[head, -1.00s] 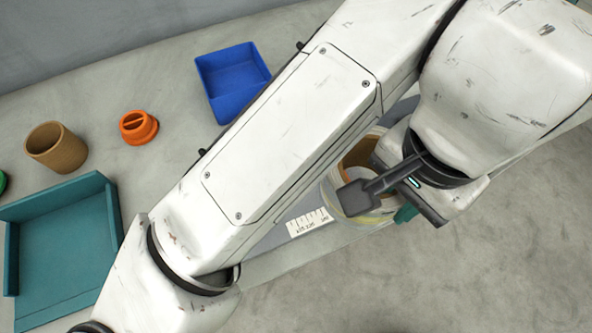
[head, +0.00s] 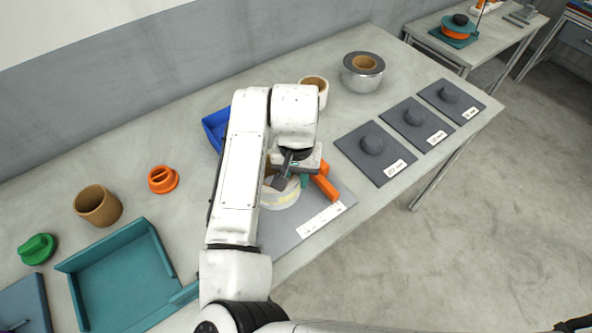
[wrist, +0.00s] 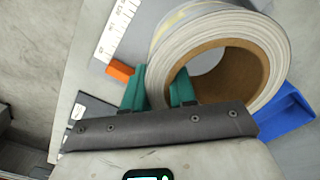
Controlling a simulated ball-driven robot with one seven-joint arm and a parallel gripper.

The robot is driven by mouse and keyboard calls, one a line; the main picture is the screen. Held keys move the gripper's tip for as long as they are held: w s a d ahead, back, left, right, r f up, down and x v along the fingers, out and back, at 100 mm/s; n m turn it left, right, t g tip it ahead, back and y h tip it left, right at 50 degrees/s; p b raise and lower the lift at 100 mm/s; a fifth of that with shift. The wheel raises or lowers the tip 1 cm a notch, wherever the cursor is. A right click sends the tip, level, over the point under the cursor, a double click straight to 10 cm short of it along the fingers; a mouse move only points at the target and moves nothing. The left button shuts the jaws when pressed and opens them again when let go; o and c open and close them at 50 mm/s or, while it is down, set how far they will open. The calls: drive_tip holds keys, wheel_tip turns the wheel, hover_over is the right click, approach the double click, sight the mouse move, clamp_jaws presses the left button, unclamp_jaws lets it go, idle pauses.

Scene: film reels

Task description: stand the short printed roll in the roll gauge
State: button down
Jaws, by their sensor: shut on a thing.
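The short printed roll (head: 280,198) is pale with a yellowish band and a brown core. It is at the grey board (head: 335,192), partly hidden by my arm; I cannot tell whether it rests there or is slightly lifted. My gripper (head: 283,183) is shut on the roll's wall. In the wrist view, one teal finger of my gripper (wrist: 158,92) is in the core and the other outside the roll (wrist: 215,32). The board carries a white scale strip (head: 320,219) and an orange bar (head: 324,187); it appears to be the roll gauge.
A blue bin (head: 214,126) is behind my arm. A white roll (head: 318,84) and silver roll (head: 362,78) stand at the back. Dark plates with round pegs (head: 385,170) lie right. A teal tray (head: 120,285), cardboard core (head: 98,208) and orange plug (head: 162,180) are left.

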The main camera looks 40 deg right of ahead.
drive_tip(key=shift+f+b, duration=2.35)
drive_tip(key=shift+f, duration=0.4)
drive_tip(key=shift+p, duration=0.45)
drive_tip(key=shift+f+b, duration=0.4)
drive_tip(key=shift+f, duration=0.2)
drive_tip(key=c, duration=1.2)
unclamp_jaws()
wheel_tip(320, 180, up, 8)
drive_tip(key=p, duration=0.7)
drive_tip(key=shift+r, duration=0.2)
drive_tip(key=shift+r+p, duration=0.45)
drive_tip(key=shift+r, duration=0.85)
